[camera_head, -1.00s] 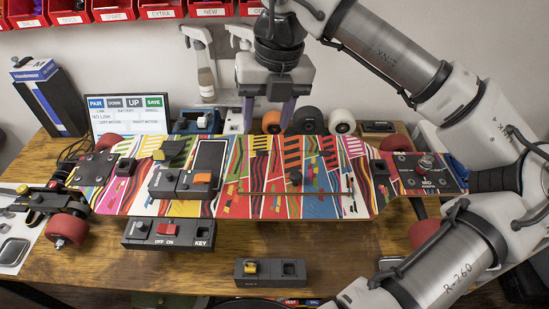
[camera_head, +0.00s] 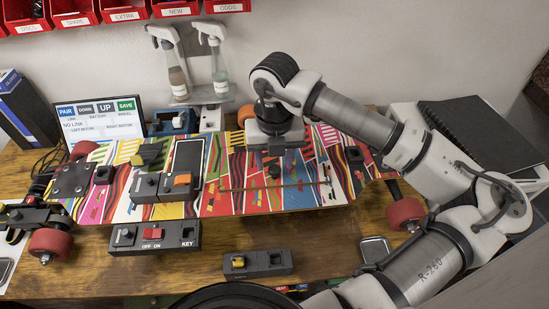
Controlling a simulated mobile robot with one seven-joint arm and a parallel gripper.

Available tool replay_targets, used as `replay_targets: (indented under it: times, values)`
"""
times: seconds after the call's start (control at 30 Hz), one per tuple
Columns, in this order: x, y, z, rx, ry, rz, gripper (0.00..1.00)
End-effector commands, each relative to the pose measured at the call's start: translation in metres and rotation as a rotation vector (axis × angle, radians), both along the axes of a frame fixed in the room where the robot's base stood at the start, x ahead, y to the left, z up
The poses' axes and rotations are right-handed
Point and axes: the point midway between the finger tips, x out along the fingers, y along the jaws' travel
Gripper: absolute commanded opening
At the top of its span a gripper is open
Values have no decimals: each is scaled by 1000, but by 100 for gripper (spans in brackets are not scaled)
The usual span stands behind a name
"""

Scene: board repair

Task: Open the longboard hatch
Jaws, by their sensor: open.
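The longboard (camera_head: 236,200) lies across the bench, its deck covered in a bright multicoloured pattern. A small dark knob (camera_head: 274,171) stands in the middle of the deck, with a thin brown line or strip (camera_head: 250,189) just in front of it. This patterned area seems to be the hatch, and it looks closed, though its edges are hard to make out. My gripper (camera_head: 276,151) is over the deck, just behind the knob in the picture. It is open and appears empty. Its fingertips are hard to see, and I cannot tell whether they touch the deck.
A module with an orange switch (camera_head: 182,180) sits on the deck's left half. A switch box (camera_head: 154,238) and a smaller box (camera_head: 258,264) lie in front. A screen (camera_head: 100,120) and spray bottles (camera_head: 219,72) stand behind.

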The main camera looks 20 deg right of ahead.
Motion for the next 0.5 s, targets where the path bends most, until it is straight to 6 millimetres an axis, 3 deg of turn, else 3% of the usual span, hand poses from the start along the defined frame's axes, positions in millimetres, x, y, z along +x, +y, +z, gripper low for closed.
replay_targets:
  times: [0.17, 0.43, 0.5]
  values:
    - [0, 0, -12, 1, 1, 1, 49]
    - [0, 0, -14, 0, 0, 1, 49]
    - [0, 0, -14, 0, 0, 1, 42]
